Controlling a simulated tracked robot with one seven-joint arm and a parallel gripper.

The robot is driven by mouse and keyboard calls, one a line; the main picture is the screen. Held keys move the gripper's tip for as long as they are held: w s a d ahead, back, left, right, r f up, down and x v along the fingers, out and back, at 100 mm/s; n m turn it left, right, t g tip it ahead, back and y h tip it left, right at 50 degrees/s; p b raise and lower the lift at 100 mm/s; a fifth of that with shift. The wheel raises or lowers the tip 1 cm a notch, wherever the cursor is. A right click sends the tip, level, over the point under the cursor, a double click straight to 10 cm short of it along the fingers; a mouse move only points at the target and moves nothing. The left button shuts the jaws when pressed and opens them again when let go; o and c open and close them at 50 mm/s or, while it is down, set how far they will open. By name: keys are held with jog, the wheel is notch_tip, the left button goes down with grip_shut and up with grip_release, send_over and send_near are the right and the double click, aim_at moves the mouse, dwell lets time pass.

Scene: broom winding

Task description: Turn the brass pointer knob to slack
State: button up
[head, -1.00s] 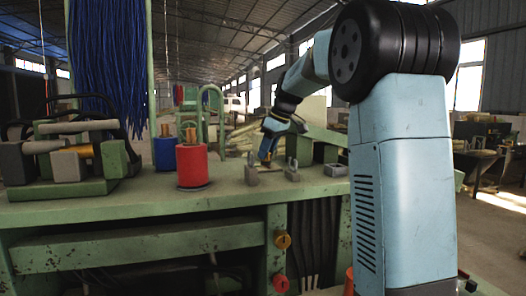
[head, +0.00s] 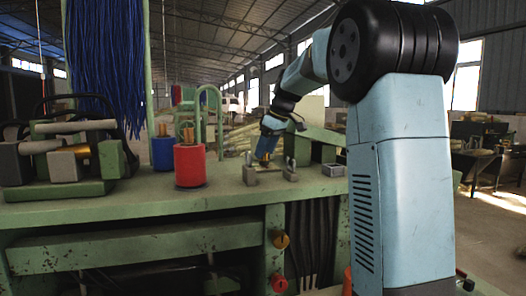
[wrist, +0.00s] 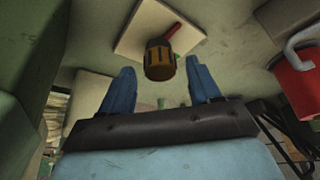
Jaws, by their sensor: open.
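The brass pointer knob (wrist: 160,62) stands on a pale square plate (wrist: 133,38) in the wrist view. Its red pointer points up and to the right in that view. My gripper (wrist: 162,82) is open and empty, with one blue finger on each side of the knob and a gap to each. I cannot tell whether the fingertips are level with it. In the head view my gripper (head: 263,161) reaches down to the bench top, and the knob is largely hidden there.
The green bench (head: 130,202) carries a red spool (head: 190,165), a blue spool (head: 164,150) and a clamp-like block assembly (head: 65,160) at left. Small grey brackets (head: 250,174) stand close by my gripper.

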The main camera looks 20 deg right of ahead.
jog(key=v, duration=1.3)
jog(key=shift+s+d, duration=0.1)
jog(key=s+a+f+m+t+h, duration=0.1)
jog(key=s+a+f+m, duration=0.1)
jog(key=s+f, duration=0.6)
jog(key=s+a+f+m+h, duration=0.1)
jog(key=s+f+m, duration=0.3)
jog(key=s, duration=1)
jog(key=s+a+f+m+t+h, duration=0.1)
jog(key=s+a+f+m, duration=0.1)
jog(key=s+f, duration=0.9)
jog(key=shift+a+f+m+t, duration=0.3)
jog(key=shift+a+f+m, duration=0.1)
jog(key=shift+m, duration=0.2)
